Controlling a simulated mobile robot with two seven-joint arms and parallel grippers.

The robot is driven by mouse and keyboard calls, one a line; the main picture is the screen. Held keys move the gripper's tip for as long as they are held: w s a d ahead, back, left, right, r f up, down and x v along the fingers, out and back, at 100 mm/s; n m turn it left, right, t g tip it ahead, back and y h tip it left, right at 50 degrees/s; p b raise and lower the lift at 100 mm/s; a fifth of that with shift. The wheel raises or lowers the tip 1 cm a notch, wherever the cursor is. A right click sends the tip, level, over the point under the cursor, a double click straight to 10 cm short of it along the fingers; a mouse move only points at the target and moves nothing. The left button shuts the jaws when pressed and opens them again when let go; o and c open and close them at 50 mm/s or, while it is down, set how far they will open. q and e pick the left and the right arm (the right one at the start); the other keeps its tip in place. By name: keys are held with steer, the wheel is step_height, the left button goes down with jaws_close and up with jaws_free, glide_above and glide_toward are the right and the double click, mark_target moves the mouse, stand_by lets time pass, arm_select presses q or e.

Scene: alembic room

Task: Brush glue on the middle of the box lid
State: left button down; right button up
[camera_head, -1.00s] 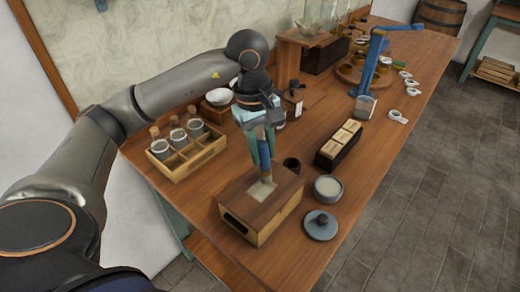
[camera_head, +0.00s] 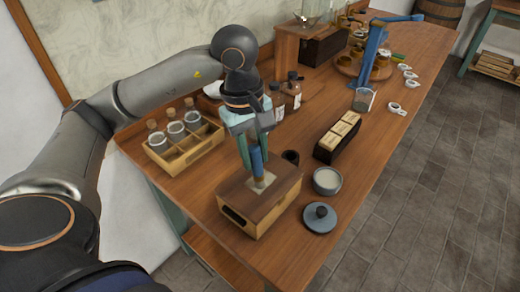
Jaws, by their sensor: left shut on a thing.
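The wooden box (camera_head: 244,224) stands near the table's front end, its brown lid (camera_head: 272,206) on top and a dark slot in its side. A pale patch (camera_head: 270,178) shows in the middle of the lid. My left gripper (camera_head: 253,155) is above the box, shut on a blue-handled brush (camera_head: 257,164). The brush points down, its tip at the pale patch; I cannot tell how firmly it touches. A round grey pot (camera_head: 327,181) with pale contents stands right of the box. My right gripper is out of view.
A wooden rack (camera_head: 182,151) with several corked jars stands left of the box. A dark tray of pale blocks (camera_head: 337,138) and a blue stand (camera_head: 370,65) are farther back.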

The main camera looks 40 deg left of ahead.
arm_select(q)
steer(key=shift+s, duration=0.55)
steer(key=shift+w+d, duration=0.15)
steer(key=shift+w, duration=2.25)
steer(key=shift+s+a+b, duration=0.15)
steer(key=shift+s+b, duration=0.3)
steer(key=shift+s, duration=0.8)
steer(key=shift+s+a+b, duration=0.1)
steer(key=shift+s+b, duration=0.35)
steer(key=shift+s, duration=0.75)
steer(key=shift+w+a+f+b, duration=0.1)
steer(key=shift+a+b, duration=0.35)
steer(key=shift+a, duration=0.3)
step_height(320, 180, up, 6)
steer(key=p, duration=0.4)
steer(key=shift+w, duration=0.15)
